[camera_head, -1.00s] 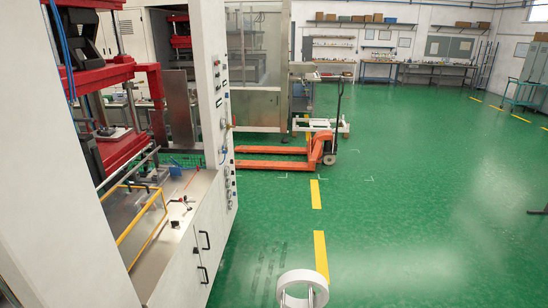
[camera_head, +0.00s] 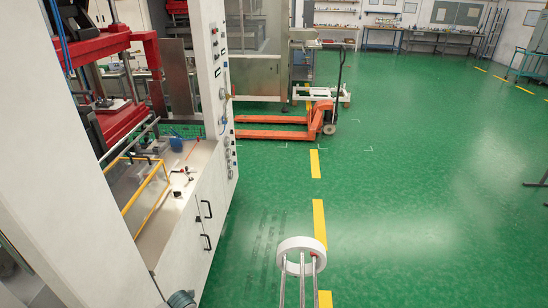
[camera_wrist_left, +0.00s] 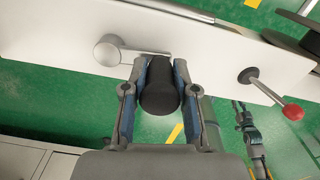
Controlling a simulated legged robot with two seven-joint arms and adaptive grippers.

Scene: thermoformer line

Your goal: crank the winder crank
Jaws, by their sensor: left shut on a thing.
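In the left wrist view, the winder crank has a round grey hub and a short grey arm (camera_wrist_left: 108,50) on a pale panel. Its black cylindrical handle (camera_wrist_left: 160,92) sits between the two fingers of my left gripper (camera_wrist_left: 158,75), which is shut on it. Another gripper, which looks like my right one (camera_wrist_left: 241,108), shows small at the right of the wrist view, apart from the crank; its opening is too small to judge. The crank and both grippers' fingers are not visible in the head view.
A white ring (camera_head: 302,244) on metal rods stands at the bottom of the head view. The white machine (camera_head: 205,215) fills the left.

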